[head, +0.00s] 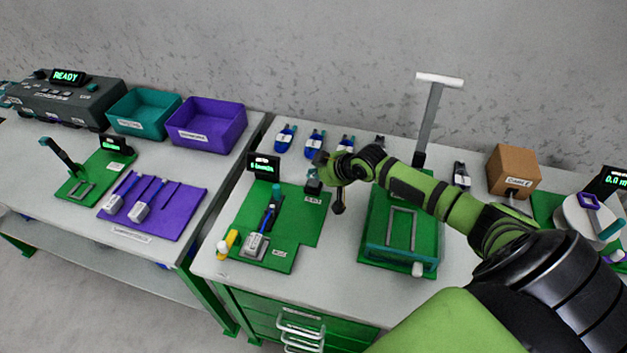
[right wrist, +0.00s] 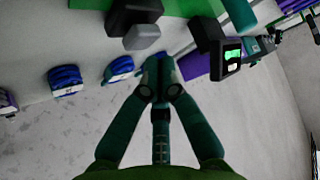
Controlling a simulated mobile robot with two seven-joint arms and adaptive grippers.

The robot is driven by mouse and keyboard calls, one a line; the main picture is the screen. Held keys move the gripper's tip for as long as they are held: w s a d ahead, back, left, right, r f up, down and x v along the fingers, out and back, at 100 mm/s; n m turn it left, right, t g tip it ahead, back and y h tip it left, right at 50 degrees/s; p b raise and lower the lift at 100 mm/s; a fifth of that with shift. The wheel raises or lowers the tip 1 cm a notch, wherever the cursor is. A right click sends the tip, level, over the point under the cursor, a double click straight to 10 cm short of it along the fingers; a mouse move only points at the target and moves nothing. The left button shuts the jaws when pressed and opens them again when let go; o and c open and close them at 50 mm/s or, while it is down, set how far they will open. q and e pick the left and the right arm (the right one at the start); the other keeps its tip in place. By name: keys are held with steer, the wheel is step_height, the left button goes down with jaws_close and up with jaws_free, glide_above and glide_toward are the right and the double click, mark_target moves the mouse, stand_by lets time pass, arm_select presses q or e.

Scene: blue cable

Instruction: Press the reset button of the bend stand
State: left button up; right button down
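The bend stand (head: 285,222) is a green plate on the right-hand bench, with a small black display (head: 263,166) showing green text at its back corner. A cable piece with a grey connector (head: 256,245) lies on it. A small dark block (head: 313,186) stands at its right back side, near a label. In the right wrist view a dark block with a grey button-like face (right wrist: 142,37) shows just beyond the fingertips. My right gripper (head: 321,160) is close above that block; its fingertips (right wrist: 158,72) are together, with nothing seen between them. Contact cannot be told. My left gripper is out of view.
Several blue-handled tools (head: 285,138) lie along the back of the bench. A cardboard box (head: 515,168) is farther right. Teal and purple bins (head: 208,137) stand on the left bench.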

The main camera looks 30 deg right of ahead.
mark_target(315, 183)
steer(key=shift+f, duration=0.4)
steer(key=shift+f+b, duration=0.55)
steer(key=shift+f, duration=0.05)
stand_by(0.8)
steer(key=shift+r, duration=0.1)
steer(key=shift+r+p, duration=0.85)
steer(key=shift+p, duration=0.15)
steer(key=shift+r, duration=0.1)
step_height(315, 183, up, 5)
steer(key=p, duration=0.5)
